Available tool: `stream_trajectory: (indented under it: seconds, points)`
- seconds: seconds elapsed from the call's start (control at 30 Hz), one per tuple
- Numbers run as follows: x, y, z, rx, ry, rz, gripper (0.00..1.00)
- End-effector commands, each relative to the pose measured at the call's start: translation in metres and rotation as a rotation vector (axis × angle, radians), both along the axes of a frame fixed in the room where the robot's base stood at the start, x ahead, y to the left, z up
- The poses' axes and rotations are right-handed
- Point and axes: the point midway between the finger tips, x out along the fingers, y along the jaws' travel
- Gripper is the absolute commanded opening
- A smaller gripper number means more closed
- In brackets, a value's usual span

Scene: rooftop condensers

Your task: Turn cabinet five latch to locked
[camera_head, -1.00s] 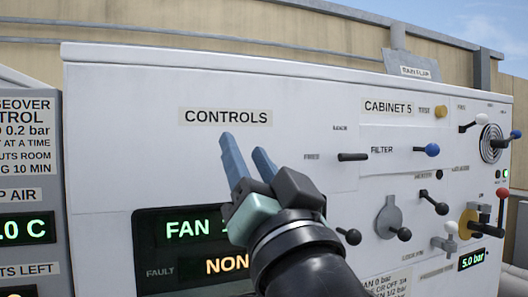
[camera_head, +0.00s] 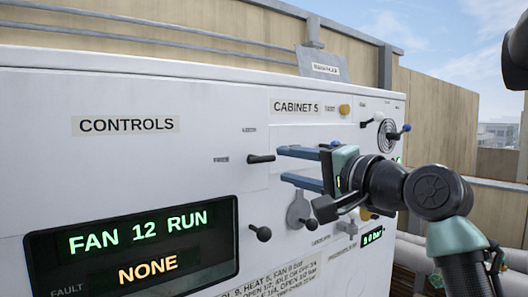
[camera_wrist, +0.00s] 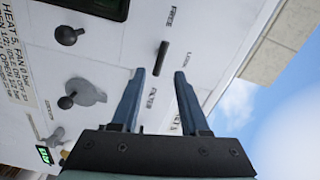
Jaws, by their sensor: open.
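The cabinet five latch is a short black bar handle (camera_head: 261,158) on the white panel. It lies about horizontal, with the FREE label (camera_head: 221,160) to its left and the LOCK label (camera_head: 249,130) above it. My gripper (camera_head: 283,165) is open, just right of the handle, its blue fingers pointing left towards it. In the wrist view the handle (camera_wrist: 160,57) lies ahead of the open gripper (camera_wrist: 160,72), its near end between the fingertips in the picture. Nothing is seen held. I cannot tell whether a finger touches the panel.
Other controls sit close by: a black-knobbed lever (camera_head: 260,233), a grey round plate (camera_head: 298,208) with a lever, and a yellow TEST button (camera_head: 345,109). A fan display (camera_head: 140,245) is at lower left.

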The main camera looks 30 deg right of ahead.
Motion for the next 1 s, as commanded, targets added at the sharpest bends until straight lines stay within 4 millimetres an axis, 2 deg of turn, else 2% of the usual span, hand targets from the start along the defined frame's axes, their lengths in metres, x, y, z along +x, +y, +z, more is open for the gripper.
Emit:
stream_trajectory:
  seconds: [0.03,0.2,0.4,0.8,1.0]
  points:
    - [0.012,0.002,0.005,0.002,0.003,0.003,0.45]
    - [0.045,0.005,0.005,0.000,0.001,0.002,0.45]
    - [0.070,0.007,0.002,-0.001,0.001,0.002,0.45]
    - [0.077,0.007,0.000,-0.002,-0.001,-0.001,0.45]
    - [0.076,0.007,0.000,-0.002,-0.001,-0.001,0.09]
